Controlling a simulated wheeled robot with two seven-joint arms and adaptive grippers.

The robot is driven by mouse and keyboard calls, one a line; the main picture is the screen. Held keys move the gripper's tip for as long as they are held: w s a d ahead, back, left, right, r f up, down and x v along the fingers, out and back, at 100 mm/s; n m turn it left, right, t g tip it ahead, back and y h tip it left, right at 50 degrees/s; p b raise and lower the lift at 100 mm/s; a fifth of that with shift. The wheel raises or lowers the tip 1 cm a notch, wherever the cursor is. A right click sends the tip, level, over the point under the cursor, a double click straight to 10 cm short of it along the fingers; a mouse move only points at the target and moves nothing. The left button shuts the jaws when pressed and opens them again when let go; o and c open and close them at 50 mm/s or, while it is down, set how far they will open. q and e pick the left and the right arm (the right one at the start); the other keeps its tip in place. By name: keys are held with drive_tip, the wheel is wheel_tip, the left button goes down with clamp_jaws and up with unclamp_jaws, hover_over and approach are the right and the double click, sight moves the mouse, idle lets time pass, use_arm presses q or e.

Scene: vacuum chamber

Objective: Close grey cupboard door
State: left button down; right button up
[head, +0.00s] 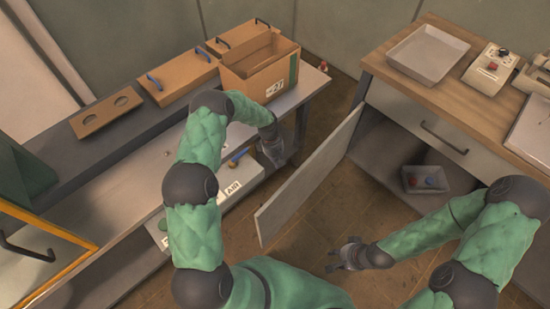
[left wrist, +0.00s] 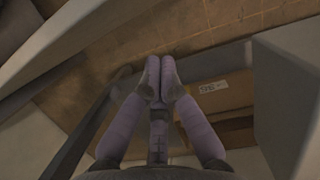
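The grey cupboard door (head: 308,178) stands swung open into the aisle from the cupboard under the wooden counter on the right. The cupboard interior (head: 385,150) is exposed, with a small grey tray (head: 432,181) holding a red and a blue item. My right gripper (head: 338,257) is low over the floor, below and right of the door's free edge, apart from it. Its fingers look spread and empty. My left gripper (head: 273,153) hangs beside the left bench, left of the door. In the left wrist view its fingertips (left wrist: 160,72) are together with nothing visible between them.
A drawer with a dark handle (head: 444,138) sits above the cupboard. An empty grey tray (head: 428,54) and devices (head: 490,69) stand on the counter. Cardboard boxes (head: 262,67) line the left bench. Brown floor (head: 335,117) is clear between the benches.

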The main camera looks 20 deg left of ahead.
use_arm(q)
drive_tip(key=d+f, duration=0.1)
drive_tip(key=s+d+f+b, duration=0.1)
drive_tip(key=d, duration=0.1)
drive_tip(key=d+f, duration=0.1)
drive_tip(key=shift+s+d+f+b, duration=0.15)
drive_tip(key=shift+s+d+b, duration=0.05)
drive_tip(key=shift+d+b, duration=0.2)
